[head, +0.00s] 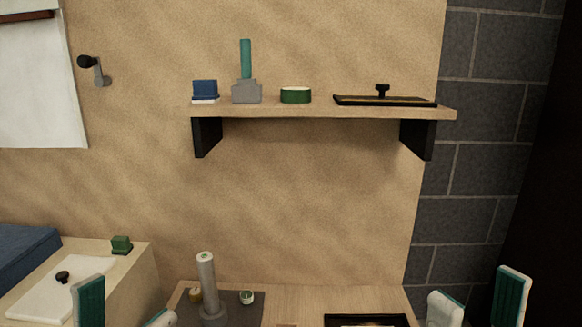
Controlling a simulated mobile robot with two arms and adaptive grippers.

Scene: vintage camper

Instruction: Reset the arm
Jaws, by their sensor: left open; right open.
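My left gripper (124,309) is at the bottom left of the head view. Its two white and dark green fingers are apart, with nothing seen between them. It shows in front of the light counter at the left. My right gripper (478,303) is at the bottom right, in front of the grey block wall. Its fingers are also apart, and nothing shows between them. Both grippers are cut off by the lower edge, so my arms are hidden.
A wooden shelf (320,111) on the wall bears a blue item (205,89), a grey base with a teal column (246,90), a green round tin (295,96) and a black tray (360,100). Below, a grey cylinder (206,275) stands on a dark mat (255,312). A black-rimmed tray (366,318) lies right of it.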

